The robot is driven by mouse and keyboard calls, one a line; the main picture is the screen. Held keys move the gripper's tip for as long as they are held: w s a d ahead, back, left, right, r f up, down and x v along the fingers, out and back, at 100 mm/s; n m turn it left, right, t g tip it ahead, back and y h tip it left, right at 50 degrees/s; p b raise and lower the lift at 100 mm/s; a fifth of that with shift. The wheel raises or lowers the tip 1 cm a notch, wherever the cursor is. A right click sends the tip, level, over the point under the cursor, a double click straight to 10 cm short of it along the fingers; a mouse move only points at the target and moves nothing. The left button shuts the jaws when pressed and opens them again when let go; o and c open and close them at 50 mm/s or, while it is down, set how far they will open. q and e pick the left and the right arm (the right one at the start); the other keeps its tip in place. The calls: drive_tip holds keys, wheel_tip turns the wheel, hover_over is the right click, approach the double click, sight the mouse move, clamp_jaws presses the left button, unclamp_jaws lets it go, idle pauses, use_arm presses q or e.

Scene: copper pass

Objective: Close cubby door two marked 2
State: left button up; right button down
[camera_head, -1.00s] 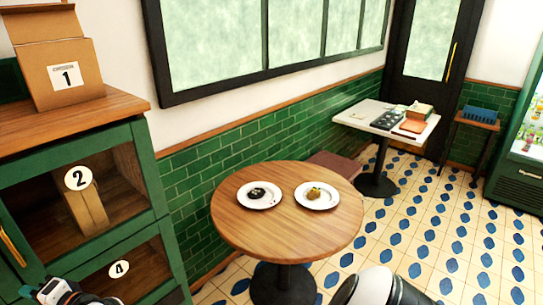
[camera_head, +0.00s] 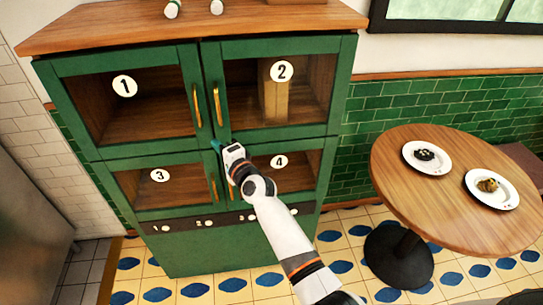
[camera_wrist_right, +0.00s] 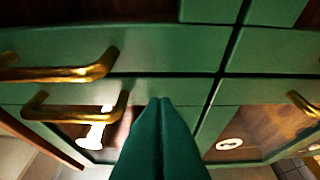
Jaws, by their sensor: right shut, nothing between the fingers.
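Cubby door two (camera_head: 284,128), green-framed with a clear pane and a white disc marked 2 (camera_head: 282,71), is the upper right door of the cabinet. It looks flush with its neighbours; a small gap cannot be ruled out. Its upright brass handle (camera_head: 217,105) is at its left edge. My right gripper (camera_head: 219,147) is shut and empty, just below that handle by the centre seam where the doors meet. In the right wrist view its fingertips (camera_wrist_right: 160,103) are close before the green frames; contact cannot be told. My left gripper is out of view.
Doors marked 1 (camera_head: 124,86), 3 (camera_head: 160,175) and 4 (camera_head: 279,161) surround it and look shut. A box (camera_head: 275,97) stands behind door two's pane. A round table (camera_head: 440,205) with two plates stands right. Patterned floor is open in front.

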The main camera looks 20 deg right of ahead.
drive_tip(key=b+v, duration=0.2)
drive_tip(key=v, duration=0.9)
drive_tip(key=s+d+f+n+g+h+b, duration=0.1)
drive_tip(key=s+f+n+g, duration=0.35)
drive_tip(key=f, duration=0.95)
drive_tip(key=s+d+f+n+g+h, duration=0.1)
drive_tip(key=s+f, duration=0.6)
drive_tip(key=f, duration=0.6)
drive_tip(key=s+d+f+n+g+h+b, duration=0.1)
drive_tip(key=s+d+f+n+g, duration=0.3)
drive_tip(key=f, duration=1)
drive_tip(key=s+d+f+n+g+h, duration=0.1)
drive_tip(key=s+d+f+n+g, duration=0.1)
drive_tip(key=s+f, duration=0.4)
drive_tip(key=s+d+f+n+g+h, duration=0.1)
drive_tip(key=s+f, duration=0.5)
drive_tip(key=s, duration=1.1)
drive_tip(key=s+d+f+n+g+h, duration=0.1)
drive_tip(key=s+d+f+n+g, duration=0.2)
drive_tip(key=s, duration=0.9)
wheel_tip(320, 180, down, 3)
drive_tip(key=shift+d+f+n+b, duration=0.15)
drive_tip(key=shift+d+n+b, duration=0.3)
drive_tip(key=shift+d, duration=0.65)
drive_tip(key=shift+g, duration=0.25)
